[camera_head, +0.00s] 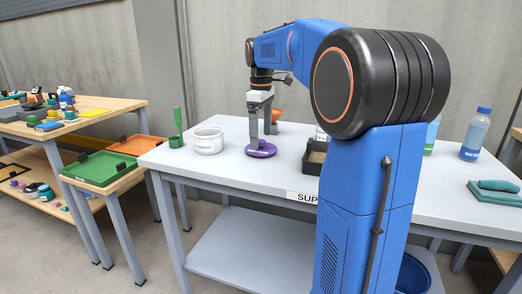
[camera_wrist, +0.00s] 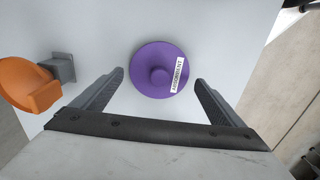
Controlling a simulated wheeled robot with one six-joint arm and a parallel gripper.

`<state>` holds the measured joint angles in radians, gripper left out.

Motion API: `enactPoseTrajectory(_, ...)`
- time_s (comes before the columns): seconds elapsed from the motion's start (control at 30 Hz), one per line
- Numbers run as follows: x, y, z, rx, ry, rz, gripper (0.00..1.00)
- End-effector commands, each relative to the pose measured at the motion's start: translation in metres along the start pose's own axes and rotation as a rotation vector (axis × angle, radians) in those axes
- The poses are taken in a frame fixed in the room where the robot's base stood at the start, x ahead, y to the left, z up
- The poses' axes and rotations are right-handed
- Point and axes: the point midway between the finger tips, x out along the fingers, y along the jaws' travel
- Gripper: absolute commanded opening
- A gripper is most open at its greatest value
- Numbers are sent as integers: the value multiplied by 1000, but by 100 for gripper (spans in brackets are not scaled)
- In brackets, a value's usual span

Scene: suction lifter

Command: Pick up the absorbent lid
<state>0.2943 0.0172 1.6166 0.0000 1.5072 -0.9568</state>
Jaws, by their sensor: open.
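The absorbent lid is a purple disc with a raised round knob in its middle and a white label reading ABSORBENT. It lies on the white table in the head view (camera_head: 261,151) and shows whole in the wrist view (camera_wrist: 150,58). My gripper (camera_wrist: 158,76) is open, its two dark fingers apart on either side of the lid's near part in the wrist view. In the head view my gripper (camera_head: 261,138) points down over the lid. Nothing is between the fingers except the view of the lid below; I cannot tell the exact height gap.
A white round pot (camera_head: 208,141) and a green brush-like tool in a holder (camera_head: 177,140) stand left of the lid. An orange object on a grey mount (camera_wrist: 35,88) is beside it. A dark tray (camera_head: 313,158) is to the right. The table (camera_head: 225,171) is clear in front.

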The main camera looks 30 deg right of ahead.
Motion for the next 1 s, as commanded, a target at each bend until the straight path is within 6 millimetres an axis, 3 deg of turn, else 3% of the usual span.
enactPoseTrajectory(0.23,31,1,-1,0,-1,-1,92)
enactPoseTrajectory(0.53,36,1,-1,0,0,0,92)
enactPoseTrajectory(0.57,36,1,-1,0,0,0,90)
enactPoseTrajectory(0.67,36,1,-1,0,0,0,66)
enactPoseTrajectory(1.0,33,1,-1,0,0,0,65)
